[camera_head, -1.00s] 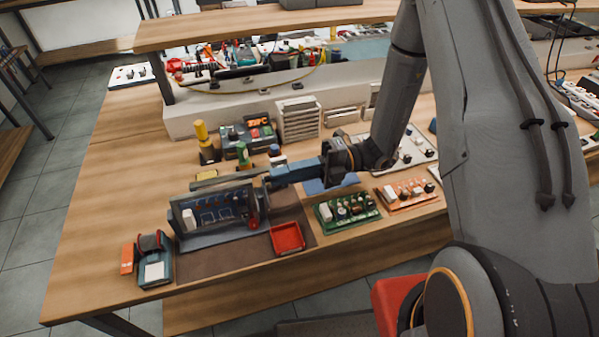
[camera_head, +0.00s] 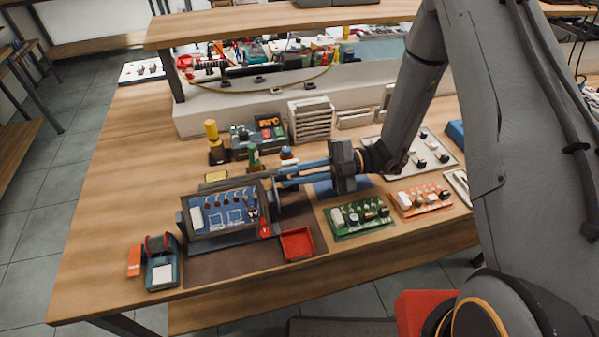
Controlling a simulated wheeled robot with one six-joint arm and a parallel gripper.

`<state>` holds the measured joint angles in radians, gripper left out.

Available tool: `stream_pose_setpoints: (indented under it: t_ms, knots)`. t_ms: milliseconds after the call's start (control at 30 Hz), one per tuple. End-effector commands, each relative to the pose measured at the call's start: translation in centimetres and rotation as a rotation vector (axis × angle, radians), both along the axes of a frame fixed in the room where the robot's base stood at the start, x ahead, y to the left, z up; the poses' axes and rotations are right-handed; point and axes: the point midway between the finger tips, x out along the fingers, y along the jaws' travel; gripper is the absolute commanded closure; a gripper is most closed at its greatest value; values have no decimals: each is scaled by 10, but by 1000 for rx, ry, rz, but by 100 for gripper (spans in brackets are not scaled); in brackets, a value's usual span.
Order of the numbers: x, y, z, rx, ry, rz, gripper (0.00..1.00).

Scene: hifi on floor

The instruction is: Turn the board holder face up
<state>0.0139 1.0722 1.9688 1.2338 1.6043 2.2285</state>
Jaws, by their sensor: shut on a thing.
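The board holder (camera_head: 238,235) stands on the brown mat at the front left of the bench. Its dark frame carries a blue board (camera_head: 219,212) with several components, and the board's face is tilted up toward the camera. A small red part (camera_head: 265,228) shows at the frame's right side. My gripper (camera_head: 274,181) reaches in from the right with two blue fingers and is shut on the board holder at the frame's right edge. The exact contact at the fingertips is partly hidden.
A red tray (camera_head: 297,243) lies right of the holder, with a green board (camera_head: 358,217) and an orange board (camera_head: 421,199) beyond. A solder spool stand (camera_head: 161,262) is at left. A yellow-topped bottle (camera_head: 215,142) and a soldering station (camera_head: 258,138) stand behind.

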Motion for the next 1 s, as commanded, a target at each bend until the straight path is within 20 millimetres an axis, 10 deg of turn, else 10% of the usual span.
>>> stream_pose_setpoints:
  t_ms: [367,500,1000]
  knots:
    - [0,1,0,0,3,1,100]
    - [0,1,0,0,3,1,69]
    - [9,-21,-2,0,0,-2,69]
